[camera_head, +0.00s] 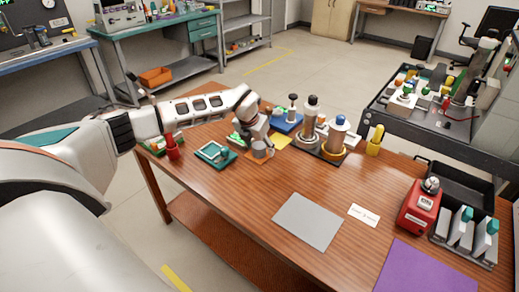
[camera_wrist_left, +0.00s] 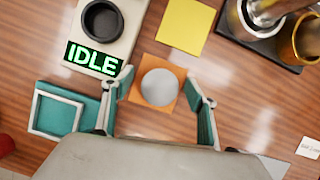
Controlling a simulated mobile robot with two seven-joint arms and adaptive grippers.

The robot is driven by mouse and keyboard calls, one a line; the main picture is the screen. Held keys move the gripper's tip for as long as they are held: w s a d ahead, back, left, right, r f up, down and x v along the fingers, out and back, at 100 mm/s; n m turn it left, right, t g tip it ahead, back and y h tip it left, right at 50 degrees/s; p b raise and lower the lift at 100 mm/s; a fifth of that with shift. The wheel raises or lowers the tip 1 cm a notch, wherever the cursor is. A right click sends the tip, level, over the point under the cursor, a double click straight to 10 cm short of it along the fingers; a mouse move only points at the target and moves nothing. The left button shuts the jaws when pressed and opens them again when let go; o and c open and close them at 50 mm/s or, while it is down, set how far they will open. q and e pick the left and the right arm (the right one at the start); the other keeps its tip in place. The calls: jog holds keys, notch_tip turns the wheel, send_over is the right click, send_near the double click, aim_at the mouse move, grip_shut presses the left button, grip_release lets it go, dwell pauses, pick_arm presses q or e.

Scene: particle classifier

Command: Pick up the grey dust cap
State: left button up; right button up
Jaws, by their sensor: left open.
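The grey dust cap (camera_wrist_left: 159,87) is a round grey disc on a small orange mat (camera_wrist_left: 176,70) in the left wrist view. In the head view the cap (camera_head: 260,150) sits on the wooden table just below my left gripper (camera_head: 258,139). In the left wrist view my left gripper (camera_wrist_left: 157,97) is open, with one finger to each side of the cap. Neither finger is seen to touch it. The exact height of the fingertips above the mat cannot be told. My right gripper is not in view.
Close by are a pale device with an IDLE display (camera_wrist_left: 92,58), a teal square frame (camera_wrist_left: 62,122) and a yellow pad (camera_wrist_left: 186,25). Metal and brass cylinders (camera_head: 310,118) stand to the right. A grey sheet (camera_head: 308,221) lies on the table's open front area.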

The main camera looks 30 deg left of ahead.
pick_arm(q)
jog(key=shift+c, duration=0.5)
jog(key=c, duration=1)
jog(key=shift+r, duration=0.1)
